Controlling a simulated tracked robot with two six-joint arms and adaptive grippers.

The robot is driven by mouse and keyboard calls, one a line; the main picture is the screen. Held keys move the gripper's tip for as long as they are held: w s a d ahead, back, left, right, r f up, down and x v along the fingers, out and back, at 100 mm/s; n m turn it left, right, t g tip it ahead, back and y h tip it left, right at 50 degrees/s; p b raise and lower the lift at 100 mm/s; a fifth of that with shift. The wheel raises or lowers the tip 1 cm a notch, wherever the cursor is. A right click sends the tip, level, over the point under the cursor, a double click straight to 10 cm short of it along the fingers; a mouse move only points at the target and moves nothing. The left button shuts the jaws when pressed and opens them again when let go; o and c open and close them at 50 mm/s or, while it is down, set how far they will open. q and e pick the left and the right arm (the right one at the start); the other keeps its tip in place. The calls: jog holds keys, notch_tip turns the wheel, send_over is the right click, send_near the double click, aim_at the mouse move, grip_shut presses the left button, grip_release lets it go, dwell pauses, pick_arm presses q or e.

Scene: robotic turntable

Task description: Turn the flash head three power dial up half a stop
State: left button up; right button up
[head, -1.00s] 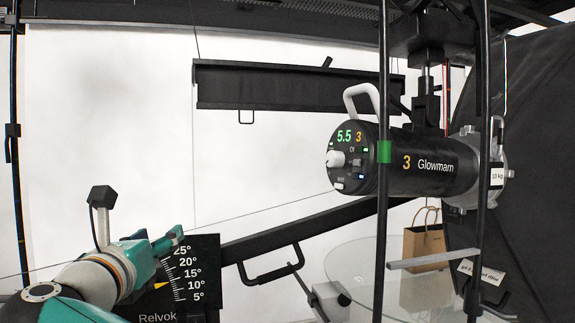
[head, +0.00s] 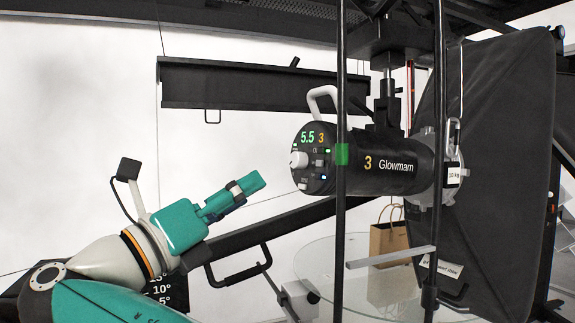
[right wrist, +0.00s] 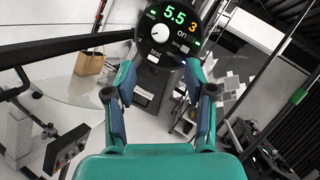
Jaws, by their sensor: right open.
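Flash head three (head: 400,165) is a black cylinder marked "3 Glowmarn", hanging from an overhead mount. Its end panel (head: 316,170) shows a green 5.5 and an orange 3. The white power dial (head: 298,160) sticks out from this panel; in the right wrist view the dial (right wrist: 158,33) shows ahead, above and between the fingertips. My right gripper (head: 258,184) is open and empty, to the left of the dial and slightly lower, clear of it. Its two spread fingers also show in the right wrist view (right wrist: 160,75). My left gripper is out of view.
A thin black upright pole (head: 341,230) stands in front of the flash head. A dark sloping beam (head: 270,232) with a handle lies below the gripper. A round glass table (head: 330,255), a paper bag (head: 388,240) and a large black softbox (head: 500,170) are at the right.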

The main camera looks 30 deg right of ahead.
aim_at(293, 162)
jog(key=x, duration=1)
jog(key=shift+d+r, duration=0.1)
jog(key=shift+d, duration=0.15)
grip_shut()
jog(key=shift+r+n+t, duration=0.1)
jog(key=shift+n+t, duration=0.2)
jog(key=shift+n, duration=0.3)
grip_release()
